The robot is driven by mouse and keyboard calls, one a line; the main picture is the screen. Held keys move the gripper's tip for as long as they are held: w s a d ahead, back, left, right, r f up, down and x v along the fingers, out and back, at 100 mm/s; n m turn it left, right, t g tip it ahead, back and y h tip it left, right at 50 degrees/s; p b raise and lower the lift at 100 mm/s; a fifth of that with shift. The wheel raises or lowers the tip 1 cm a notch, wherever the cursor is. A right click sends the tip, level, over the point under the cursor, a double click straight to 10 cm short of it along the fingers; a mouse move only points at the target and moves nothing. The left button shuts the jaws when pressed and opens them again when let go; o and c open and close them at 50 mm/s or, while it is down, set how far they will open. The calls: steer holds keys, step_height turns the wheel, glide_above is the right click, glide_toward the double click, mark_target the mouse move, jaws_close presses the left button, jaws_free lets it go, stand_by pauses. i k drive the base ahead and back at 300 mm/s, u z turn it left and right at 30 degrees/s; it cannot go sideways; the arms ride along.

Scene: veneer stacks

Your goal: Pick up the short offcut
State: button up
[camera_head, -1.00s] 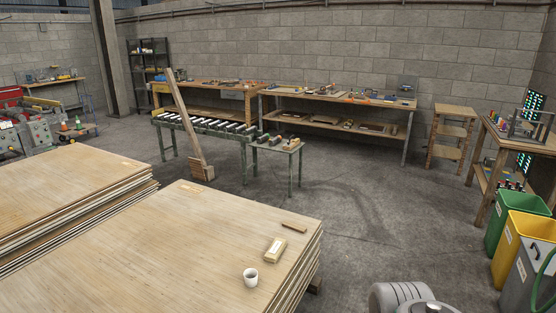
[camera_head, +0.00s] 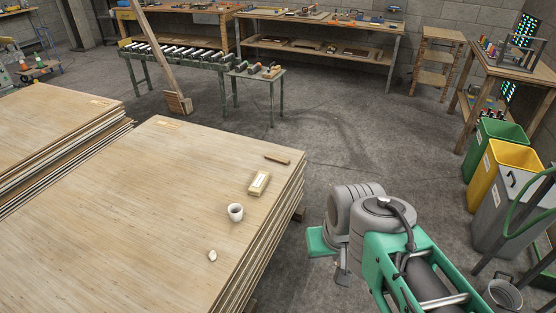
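The short offcut looks to be the small brown wooden strip (camera_head: 277,160). It lies flat near the far right corner of the front veneer stack (camera_head: 130,215), close to the stack's right edge. My arm stands to the right of the stack, over the floor, with its grey joints and green links in view. A green part and a small grey piece show at its left end. I cannot make out two fingertips there. Nothing of my arm touches the strip, and a clear gap lies between them.
On the same stack are a pale labelled block (camera_head: 259,183), a white cup (camera_head: 235,212) and a small pale lump (camera_head: 212,256). A leaning board (camera_head: 158,55) and a roller conveyor (camera_head: 190,55) stand behind. Bins, one of them yellow (camera_head: 500,172), line the right. Floor between is clear.

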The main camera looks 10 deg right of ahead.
mark_target(280, 159)
steer(key=z, duration=0.9)
steer(key=i, duration=3.1)
steer(key=u, duration=3.45)
